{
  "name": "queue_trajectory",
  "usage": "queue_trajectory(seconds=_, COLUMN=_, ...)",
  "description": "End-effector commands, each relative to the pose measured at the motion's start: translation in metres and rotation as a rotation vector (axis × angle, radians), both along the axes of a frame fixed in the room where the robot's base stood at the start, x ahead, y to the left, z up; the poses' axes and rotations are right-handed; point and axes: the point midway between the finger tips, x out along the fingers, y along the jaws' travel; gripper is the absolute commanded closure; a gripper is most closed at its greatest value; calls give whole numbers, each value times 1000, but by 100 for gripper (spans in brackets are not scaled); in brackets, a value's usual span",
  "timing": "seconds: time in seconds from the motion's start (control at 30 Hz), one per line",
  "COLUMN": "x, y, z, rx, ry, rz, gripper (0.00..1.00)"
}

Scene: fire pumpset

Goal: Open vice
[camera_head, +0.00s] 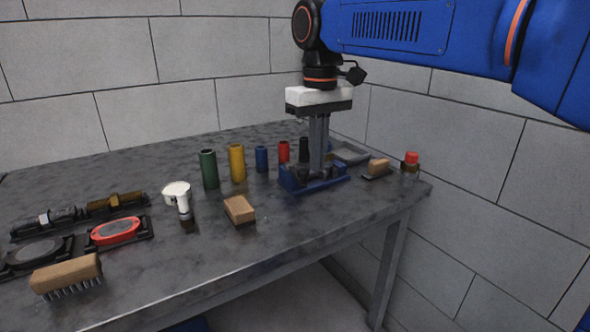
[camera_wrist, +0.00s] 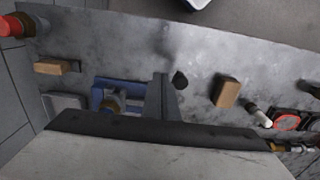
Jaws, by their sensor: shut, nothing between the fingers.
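The vice (camera_head: 322,186) is blue with dark parts on top and sits on the grey table near its right end. In the wrist view the vice (camera_wrist: 98,98) lies just left of the fingers, partly hidden by my gripper's body. My gripper (camera_head: 318,173) points straight down over the vice with its two long grey fingers together and nothing between them. The tips reach down to the vice's upper parts; contact cannot be told. How far apart the vice jaws are cannot be made out.
Green (camera_head: 209,169), yellow (camera_head: 237,163), blue (camera_head: 261,159) and red (camera_head: 284,151) cylinders stand behind and left of the vice. A wooden block (camera_head: 239,210) lies in front-left. A brush (camera_head: 377,168) and red-capped bottle (camera_head: 411,162) are right. Walls close in behind and right.

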Motion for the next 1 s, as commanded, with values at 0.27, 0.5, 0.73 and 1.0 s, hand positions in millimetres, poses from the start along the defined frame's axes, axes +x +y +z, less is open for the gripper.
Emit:
queue_trajectory(seconds=0.27, x=0, y=0, z=0, rx=0, ry=0, rz=0, gripper=100)
queue_trajectory(seconds=0.5, x=0, y=0, z=0, rx=0, ry=0, rz=0, gripper=100)
queue_trajectory(seconds=0.73, x=0, y=0, z=-4, rx=0, ry=0, rz=0, gripper=100)
queue_trajectory(seconds=1.0, x=0, y=0, z=-10, rx=0, ry=0, rz=0, gripper=100)
